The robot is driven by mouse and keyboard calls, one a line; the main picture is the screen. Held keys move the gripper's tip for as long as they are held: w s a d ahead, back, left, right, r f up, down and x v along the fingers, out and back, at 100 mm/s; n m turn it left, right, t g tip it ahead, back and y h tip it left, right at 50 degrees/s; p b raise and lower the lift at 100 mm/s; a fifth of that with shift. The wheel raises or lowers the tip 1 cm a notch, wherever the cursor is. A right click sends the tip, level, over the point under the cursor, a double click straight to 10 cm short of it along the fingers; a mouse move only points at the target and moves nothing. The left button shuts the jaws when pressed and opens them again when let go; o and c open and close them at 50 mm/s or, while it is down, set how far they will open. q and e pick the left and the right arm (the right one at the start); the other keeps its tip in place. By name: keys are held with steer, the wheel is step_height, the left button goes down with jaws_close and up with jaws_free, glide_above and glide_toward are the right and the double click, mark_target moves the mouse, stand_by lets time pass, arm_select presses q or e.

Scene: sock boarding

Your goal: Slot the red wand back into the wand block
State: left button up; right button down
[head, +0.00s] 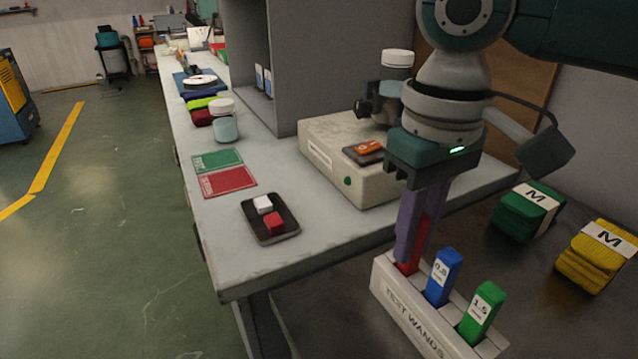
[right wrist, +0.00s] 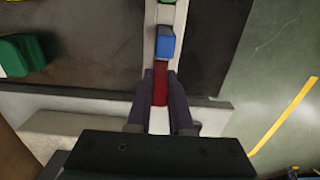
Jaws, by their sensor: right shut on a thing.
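The white block labelled "TEST WANDS" (head: 412,318) stands at the lower right of the head view. The blue wand (head: 444,276) and the green wand (head: 480,312) stand upright in its slots. My right gripper (head: 409,250) points down over the block's far-left end, its fingers shut on the red wand (head: 422,236). The red wand's lower end is at the end slot beside the blue wand; how deep it sits is hidden. The right wrist view shows the red wand (right wrist: 160,88) between the fingers, in line with the blue wand (right wrist: 165,45). My left gripper is not in view.
A dark tray (head: 286,232) with a white and a red cube lies on the bench, left of a beige box (head: 330,165). Green (head: 528,210) and yellow (head: 597,255) banded bundles lie to the right. Green and red cards (head: 228,180) lie farther back.

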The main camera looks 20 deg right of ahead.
steer(key=shift+f, duration=0.5)
steer(key=c, duration=0.8)
jaws_free()
steer(key=shift+f, duration=0.1)
step_height(320, 180, up, 12)
steer(key=p, duration=0.3)
